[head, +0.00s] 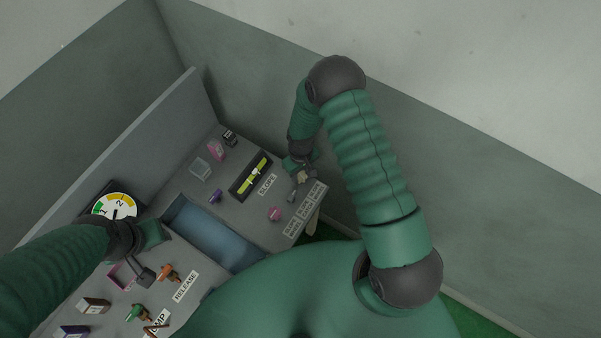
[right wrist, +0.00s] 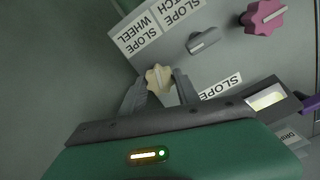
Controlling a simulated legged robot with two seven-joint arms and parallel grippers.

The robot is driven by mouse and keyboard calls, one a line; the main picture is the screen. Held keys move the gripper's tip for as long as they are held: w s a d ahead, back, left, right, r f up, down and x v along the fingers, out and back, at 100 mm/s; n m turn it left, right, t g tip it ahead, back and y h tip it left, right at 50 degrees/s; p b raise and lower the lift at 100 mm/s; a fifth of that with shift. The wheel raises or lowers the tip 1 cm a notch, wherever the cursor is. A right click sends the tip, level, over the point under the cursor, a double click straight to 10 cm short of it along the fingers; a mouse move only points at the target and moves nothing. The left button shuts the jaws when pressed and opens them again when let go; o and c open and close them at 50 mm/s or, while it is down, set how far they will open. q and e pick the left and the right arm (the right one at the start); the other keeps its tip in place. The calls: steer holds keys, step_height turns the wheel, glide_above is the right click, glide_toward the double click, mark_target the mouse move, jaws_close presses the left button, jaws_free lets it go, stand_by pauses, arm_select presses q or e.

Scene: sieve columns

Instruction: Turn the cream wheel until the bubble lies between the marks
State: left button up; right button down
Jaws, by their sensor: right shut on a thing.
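The cream wheel (right wrist: 157,77) is a small lobed knob between the two fingers of my right gripper (right wrist: 160,88), which is shut on it. In the head view the right gripper (head: 299,172) is over the cream wheel, by the SLOPE label (head: 268,185). The level (head: 251,177) is a dark block with a yellow vial, left of the gripper. The vial (right wrist: 267,98) partly shows in the right wrist view. The bubble and marks are too small to place exactly. My left gripper (head: 146,274) hangs over the left part of the bench; its finger opening is unclear.
A grey lever (right wrist: 203,42) and a pink knob (right wrist: 265,16) stand near the wheel. A blue recessed trough (head: 215,237) lies in the middle of the bench. A dial gauge (head: 117,207) stands behind the left arm. A grey wall (head: 415,185) bounds the right side.

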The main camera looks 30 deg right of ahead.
mark_target(300, 174)
steer(key=n, duration=0.5)
steer(key=shift+w+r+n, duration=0.1)
steer(key=shift+w+n, duration=0.1)
steer(key=shift+n, duration=0.1)
steer(key=n, duration=0.5)
steer(key=shift+p, duration=0.3)
steer(key=shift+n, duration=0.3)
steer(key=c, duration=1.2)
jaws_free()
steer(key=o, duration=0.3)
steer(key=shift+s, duration=0.1)
step_height(300, 174, up, 17)
steer(key=shift+f+p, duration=0.2)
steer(key=shift+p, duration=0.3)
